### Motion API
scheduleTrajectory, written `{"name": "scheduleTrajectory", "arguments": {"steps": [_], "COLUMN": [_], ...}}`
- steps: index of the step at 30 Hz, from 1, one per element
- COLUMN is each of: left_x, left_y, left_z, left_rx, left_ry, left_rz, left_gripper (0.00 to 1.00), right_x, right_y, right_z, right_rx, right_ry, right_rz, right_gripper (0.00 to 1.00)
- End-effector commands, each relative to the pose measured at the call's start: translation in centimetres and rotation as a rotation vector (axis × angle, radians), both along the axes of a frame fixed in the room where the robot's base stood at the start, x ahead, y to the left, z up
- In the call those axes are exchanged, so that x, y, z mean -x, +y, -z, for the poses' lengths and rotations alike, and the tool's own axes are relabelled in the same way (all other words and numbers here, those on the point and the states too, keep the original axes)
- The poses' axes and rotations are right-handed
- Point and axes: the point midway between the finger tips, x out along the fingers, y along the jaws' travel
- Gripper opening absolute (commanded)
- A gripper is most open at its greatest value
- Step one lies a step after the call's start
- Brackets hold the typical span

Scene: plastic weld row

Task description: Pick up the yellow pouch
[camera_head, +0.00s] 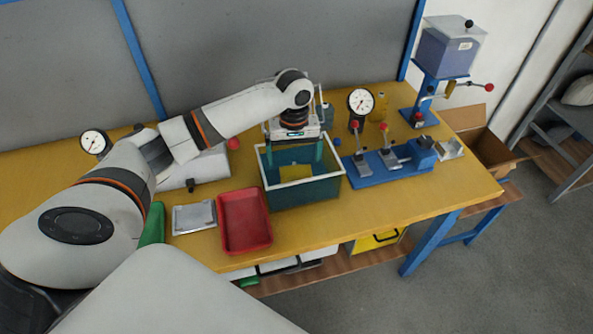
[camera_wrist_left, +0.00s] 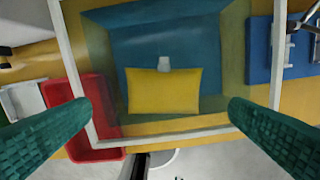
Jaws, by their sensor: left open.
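The yellow pouch (camera_wrist_left: 163,91) lies on the floor of a teal bin with a pale rim (camera_head: 322,185). In the head view part of the pouch (camera_head: 296,173) shows inside the bin. My left gripper (camera_head: 306,164) points down over the bin, its green fingers apart. In the left wrist view its two fingers (camera_wrist_left: 160,118) stand wide open on either side of the pouch, with nothing between them. The pouch appears below the fingertips and apart from them. My right gripper is not in view.
A red tray (camera_head: 244,221) and a grey metal plate (camera_head: 194,217) lie left of the bin. A blue fixture with clamps (camera_head: 390,165) and a dial gauge (camera_head: 360,103) stand right of it. The yellow table's front right is clear.

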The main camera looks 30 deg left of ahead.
Motion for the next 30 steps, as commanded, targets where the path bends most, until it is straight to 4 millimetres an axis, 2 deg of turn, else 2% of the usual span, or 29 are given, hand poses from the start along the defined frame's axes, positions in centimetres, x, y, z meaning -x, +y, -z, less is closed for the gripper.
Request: {"name": "scheduleTrajectory", "arguments": {"steps": [7, 15, 23, 24, 26, 30], "left_x": [0.0, -0.2, -0.2, -0.2, -0.2, -0.2], "left_y": [-0.1, -0.3, -0.3, -0.3, -0.3, -0.3], "left_z": [1.9, 5.7, 6.2, 6.2, 6.2, 6.2], "left_rx": [0.0, -0.001, -0.002, -0.002, -0.002, -0.002], "left_ry": [0.001, 0.0, -0.002, -0.002, -0.002, -0.002], "left_rz": [0.002, 0.003, 0.004, 0.004, 0.004, 0.004], "left_gripper": [1.0, 1.0, 1.0, 0.98, 0.89, 0.66], "right_x": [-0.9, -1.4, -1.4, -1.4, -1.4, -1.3], "right_y": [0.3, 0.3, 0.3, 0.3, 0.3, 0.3], "right_z": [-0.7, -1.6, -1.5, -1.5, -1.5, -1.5], "right_rx": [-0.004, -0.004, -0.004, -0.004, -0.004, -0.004], "right_ry": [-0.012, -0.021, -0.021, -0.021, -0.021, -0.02], "right_rz": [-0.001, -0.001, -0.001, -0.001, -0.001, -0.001], "right_gripper": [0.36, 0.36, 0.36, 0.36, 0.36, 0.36]}}
